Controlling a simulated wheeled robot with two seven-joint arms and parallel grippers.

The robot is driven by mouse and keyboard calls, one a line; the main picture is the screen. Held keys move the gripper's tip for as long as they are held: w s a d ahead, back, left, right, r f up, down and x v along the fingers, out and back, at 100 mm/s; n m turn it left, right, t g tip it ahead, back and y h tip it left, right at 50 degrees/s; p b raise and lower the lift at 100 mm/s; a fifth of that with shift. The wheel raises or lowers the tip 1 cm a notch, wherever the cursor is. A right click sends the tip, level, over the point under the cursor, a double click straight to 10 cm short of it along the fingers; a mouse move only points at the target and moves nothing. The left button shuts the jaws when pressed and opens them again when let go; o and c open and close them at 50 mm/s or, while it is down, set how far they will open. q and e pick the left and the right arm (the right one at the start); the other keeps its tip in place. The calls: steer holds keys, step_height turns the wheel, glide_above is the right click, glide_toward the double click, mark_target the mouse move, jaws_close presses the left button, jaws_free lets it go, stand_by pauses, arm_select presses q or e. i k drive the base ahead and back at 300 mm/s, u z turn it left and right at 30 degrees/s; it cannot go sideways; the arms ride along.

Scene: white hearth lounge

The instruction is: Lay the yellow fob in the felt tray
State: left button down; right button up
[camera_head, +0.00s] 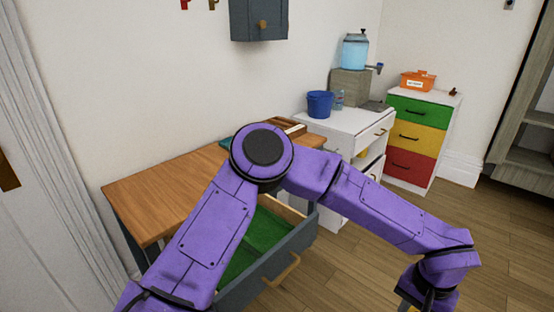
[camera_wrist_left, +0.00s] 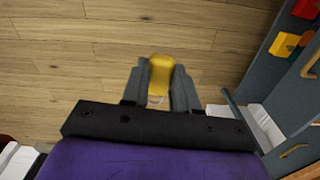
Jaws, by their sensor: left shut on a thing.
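My left gripper (camera_wrist_left: 158,84) is shut on the yellow fob (camera_wrist_left: 160,72), which sticks out between its fingers above bare wood floor in the left wrist view. In the head view the left arm arches across the picture, and its gripper (camera_head: 412,300) is low at the right, partly cut off by the bottom edge. A grey-fronted drawer (camera_head: 268,278) under the wooden desk stands open, with a green lining (camera_head: 262,230) showing inside, partly hidden by my arm. I cannot tell whether this lining is the felt tray. My right gripper is not in view.
The wooden desk top (camera_head: 165,188) is mostly clear at the left; a brown tray (camera_head: 290,130) lies at its far end. A white cabinet (camera_head: 345,125) with a blue bucket (camera_head: 320,104) stands beyond. A coloured drawer unit (camera_head: 418,140) is further right. Open floor lies at the right.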

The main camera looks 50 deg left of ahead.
mark_target(259, 231)
steer(key=k, duration=0.3)
steer(key=z, duration=1.9)
steer(key=k, duration=1.85)
steer(key=z, duration=1.05)
steer(key=k, duration=0.55)
steer(key=u, duration=2.1)
steer(key=i, duration=1)
